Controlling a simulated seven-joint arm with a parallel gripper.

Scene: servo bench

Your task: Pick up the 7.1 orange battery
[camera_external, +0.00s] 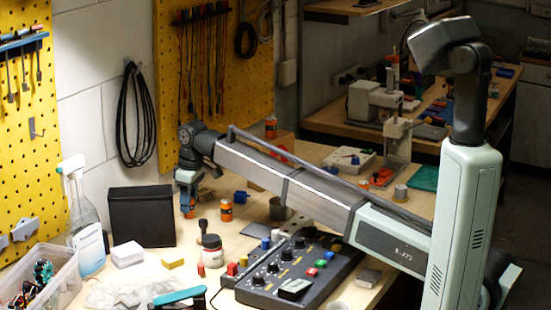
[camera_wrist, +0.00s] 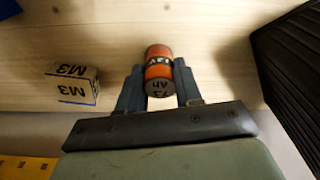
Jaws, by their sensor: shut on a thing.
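My gripper (camera_wrist: 159,85) is shut on an orange battery (camera_wrist: 158,62) with a dark label band and a dark end. Both fingers touch its sides in the wrist view. The lettering on it is upside down and not clearly readable. In the external view my gripper (camera_external: 187,190) points down at the left of the bench, with the orange battery (camera_external: 189,211) partly hidden between the fingers. I cannot tell whether it touches the bench. A second orange battery (camera_external: 226,210) stands just to the right. A third orange battery (camera_external: 271,127) stands farther back on a wooden block.
A black bin (camera_external: 142,216) stands left of my gripper; a black ribbed thing (camera_wrist: 290,62) shows at right in the wrist view. A small M3 box (camera_wrist: 72,83) lies left of the battery there. A jar (camera_external: 211,251) and control panel (camera_external: 295,270) are in front.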

